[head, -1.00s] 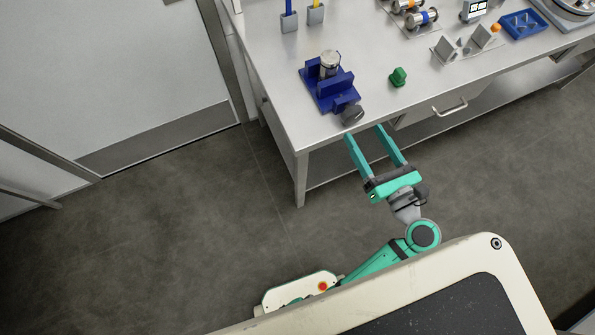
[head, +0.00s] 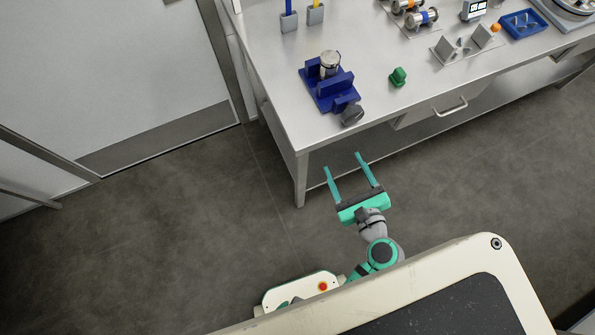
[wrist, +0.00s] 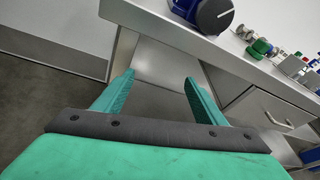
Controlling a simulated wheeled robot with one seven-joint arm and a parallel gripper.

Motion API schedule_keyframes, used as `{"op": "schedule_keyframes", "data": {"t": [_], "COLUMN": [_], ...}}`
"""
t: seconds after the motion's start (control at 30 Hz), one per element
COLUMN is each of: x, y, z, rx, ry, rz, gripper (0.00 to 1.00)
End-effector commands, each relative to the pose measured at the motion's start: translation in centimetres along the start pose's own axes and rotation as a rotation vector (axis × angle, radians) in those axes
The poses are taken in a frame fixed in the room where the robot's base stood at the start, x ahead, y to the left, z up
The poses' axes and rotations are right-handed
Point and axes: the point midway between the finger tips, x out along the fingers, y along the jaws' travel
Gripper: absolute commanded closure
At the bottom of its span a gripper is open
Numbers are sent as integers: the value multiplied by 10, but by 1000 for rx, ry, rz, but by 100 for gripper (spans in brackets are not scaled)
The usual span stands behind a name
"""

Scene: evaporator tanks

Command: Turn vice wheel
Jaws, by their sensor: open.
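The blue vice (head: 328,88) stands near the front left corner of the steel table, with a metal cylinder (head: 329,63) between its jaws. Its dark grey wheel (head: 352,114) faces the table's front edge. The wheel also shows large at the top of the wrist view (wrist: 214,14), with the vice partly cut off behind it. My gripper (head: 349,162) is open and empty. It is in front of the table, apart from the wheel. In the wrist view my gripper's fingers (wrist: 159,82) point toward the table's front, below the wheel.
The table (head: 290,105) has a drawer with a handle (head: 449,107) right of the vice. A small green object (head: 398,77) sits right of the vice. A blue tray (head: 523,24) and metal parts lie farther right. The floor before the table is clear.

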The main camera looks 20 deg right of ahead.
Motion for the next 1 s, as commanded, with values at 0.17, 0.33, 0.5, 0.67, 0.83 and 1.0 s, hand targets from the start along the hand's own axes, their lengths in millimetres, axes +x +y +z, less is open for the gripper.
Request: {"op": "schedule_keyframes", "data": {"t": [0.17,0.33,0.5,0.67,0.83,1.0], "x": [3,0,-7,-16,-29,-43], "y": [28,51,73,91,108,124], "z": [-18,-32,-42,-48,-49,-45], "rx": [-187,-394,-616,-838,-1083,-1334], "ry": [78,146,203,243,271,280], "rz": [-1,5,19,38,60,83], "gripper": [35,35,35,35,35,35]}}
